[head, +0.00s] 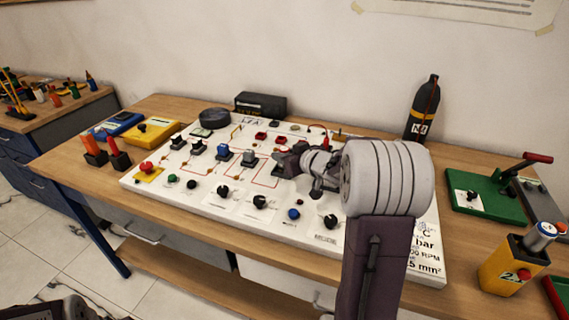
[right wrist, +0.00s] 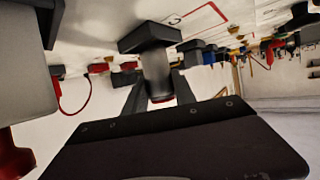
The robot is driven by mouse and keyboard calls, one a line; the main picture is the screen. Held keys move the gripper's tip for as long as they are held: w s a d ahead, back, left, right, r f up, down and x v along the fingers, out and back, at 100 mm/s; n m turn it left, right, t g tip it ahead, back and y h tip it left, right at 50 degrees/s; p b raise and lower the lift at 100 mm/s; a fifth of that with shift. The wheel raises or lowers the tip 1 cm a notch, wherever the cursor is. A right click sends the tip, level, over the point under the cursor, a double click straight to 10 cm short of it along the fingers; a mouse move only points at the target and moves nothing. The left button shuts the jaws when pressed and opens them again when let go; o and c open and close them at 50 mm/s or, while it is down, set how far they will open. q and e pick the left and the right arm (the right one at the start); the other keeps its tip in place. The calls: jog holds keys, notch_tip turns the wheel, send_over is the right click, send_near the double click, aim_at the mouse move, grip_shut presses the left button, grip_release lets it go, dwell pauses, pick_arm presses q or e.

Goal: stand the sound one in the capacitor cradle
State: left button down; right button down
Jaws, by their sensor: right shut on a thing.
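My right gripper (head: 284,162) reaches over the middle of the white panel (head: 345,238). In the right wrist view its jaws (right wrist: 158,92) are shut around a grey cylinder (right wrist: 156,72), seemingly a capacitor. One end of the cylinder meets a black square holder (right wrist: 150,38); I cannot tell whether it is fully seated. The end by the jaws shows a little red. In the head view the gripper hides most of this part. Other black holders with small parts (head: 223,152) (head: 249,157) stand in a row left of the gripper. My left gripper is not in view.
Knobs line the panel's front, including a blue one (head: 294,214). A black bottle (head: 422,110), a green lever base (head: 487,197) and a yellow box (head: 510,265) stand to the right.

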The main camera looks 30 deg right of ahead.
jog(key=shift+f, duration=0.8)
jog(key=shift+r, duration=0.2)
jog(key=shift+f, duration=0.2)
jog(key=c, duration=1)
grip_release()
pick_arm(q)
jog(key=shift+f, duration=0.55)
